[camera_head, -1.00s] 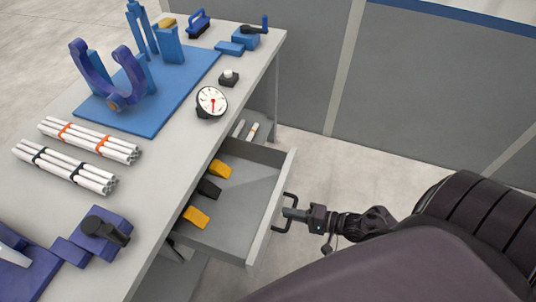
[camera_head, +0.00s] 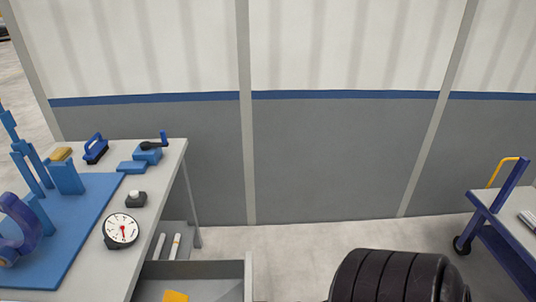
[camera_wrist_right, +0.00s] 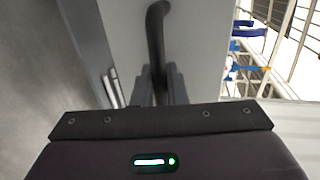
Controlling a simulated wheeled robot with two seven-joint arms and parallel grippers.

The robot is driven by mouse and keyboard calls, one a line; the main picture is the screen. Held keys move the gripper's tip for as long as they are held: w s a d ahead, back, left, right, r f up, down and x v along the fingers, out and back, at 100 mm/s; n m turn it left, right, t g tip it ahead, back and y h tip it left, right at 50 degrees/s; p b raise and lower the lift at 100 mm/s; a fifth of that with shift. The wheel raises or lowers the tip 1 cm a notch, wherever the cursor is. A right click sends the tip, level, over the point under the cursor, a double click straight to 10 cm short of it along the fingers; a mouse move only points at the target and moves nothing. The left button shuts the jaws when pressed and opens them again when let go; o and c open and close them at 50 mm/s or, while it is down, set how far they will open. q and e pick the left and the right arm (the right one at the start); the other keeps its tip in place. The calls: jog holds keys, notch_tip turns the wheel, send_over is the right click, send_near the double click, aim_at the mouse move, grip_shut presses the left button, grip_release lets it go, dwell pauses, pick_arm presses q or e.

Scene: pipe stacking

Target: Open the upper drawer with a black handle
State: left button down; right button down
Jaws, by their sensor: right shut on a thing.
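The drawer (camera_head: 195,269) stands open at the bottom of the head view. Only its far end shows there, with part of a yellow thing (camera_head: 175,296) inside. In the right wrist view the grey drawer front (camera_wrist_right: 200,45) fills the middle. The black handle (camera_wrist_right: 157,35) runs down from the top to my right gripper (camera_wrist_right: 160,88), whose fingers are shut on it. The fingertips are partly hidden behind the gripper body. My right gripper is outside the head view, and my left gripper is in neither view.
A blue cart (camera_head: 510,235) stands at the right. Floor between is clear.

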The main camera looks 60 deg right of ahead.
jog(key=c, duration=1.5)
grip_release()
jog(key=b+v, duration=0.1)
jog(key=v, duration=0.6)
jog(key=shift+s+d+r, duration=0.1)
jog(key=shift+s+d, duration=0.1)
jog(key=shift+s, duration=0.15)
